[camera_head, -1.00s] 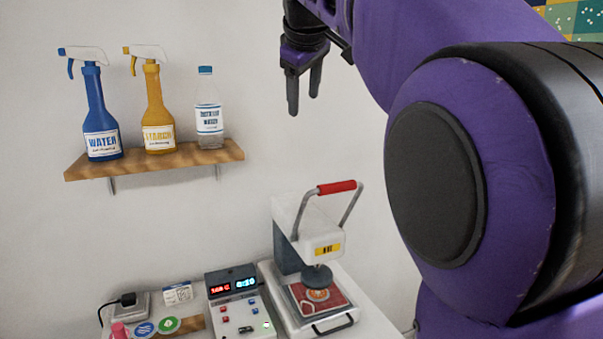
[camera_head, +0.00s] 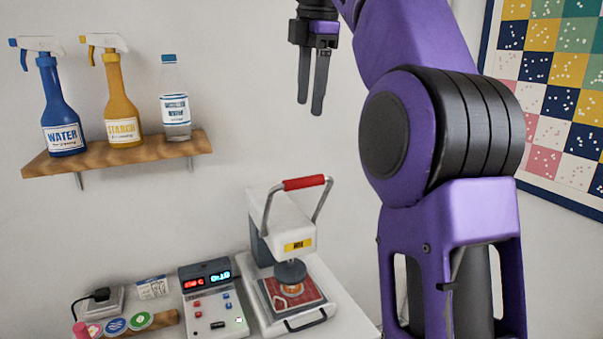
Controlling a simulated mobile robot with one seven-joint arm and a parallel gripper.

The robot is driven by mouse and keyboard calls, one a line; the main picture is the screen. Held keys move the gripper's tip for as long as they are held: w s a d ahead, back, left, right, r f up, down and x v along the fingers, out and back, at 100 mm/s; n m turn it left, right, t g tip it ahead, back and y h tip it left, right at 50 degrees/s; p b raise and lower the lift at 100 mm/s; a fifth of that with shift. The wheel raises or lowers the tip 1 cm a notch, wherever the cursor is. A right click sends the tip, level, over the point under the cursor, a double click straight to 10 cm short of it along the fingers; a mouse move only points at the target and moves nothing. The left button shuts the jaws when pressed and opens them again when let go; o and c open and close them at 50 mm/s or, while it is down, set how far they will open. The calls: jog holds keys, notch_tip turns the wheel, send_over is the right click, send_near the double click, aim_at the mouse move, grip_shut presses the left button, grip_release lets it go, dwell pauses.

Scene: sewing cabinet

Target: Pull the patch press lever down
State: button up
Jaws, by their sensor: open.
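The patch press (camera_head: 287,225) stands on the white table, with a white head and a dark round pad. Its lever has a red grip (camera_head: 304,183) on two grey arms and stands raised above the head. A red patch (camera_head: 291,292) with a round emblem lies on the plate below the pad. My gripper (camera_head: 310,108) hangs above the press, pointing down, well clear of the lever. Its two dark fingers are apart with nothing between them.
A control box (camera_head: 212,302) with lit displays sits left of the press. A wall shelf (camera_head: 118,154) at upper left holds a blue bottle (camera_head: 62,110), a yellow bottle (camera_head: 122,100) and a clear bottle (camera_head: 174,105). A quilt (camera_head: 548,100) hangs at right. Open air lies between gripper and lever.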

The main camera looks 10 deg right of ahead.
aim_at(302, 178)
jog(key=w+f, duration=0.1)
jog(key=f, duration=0.4)
jog(key=w+f, duration=0.1)
jog(key=f, duration=0.4)
jog(key=w+f, duration=0.1)
jog(key=f, duration=0.5)
jog(key=shift+a, duration=0.3)
grip_shut()
jog(key=shift+w, duration=0.1)
dwell(0.7)
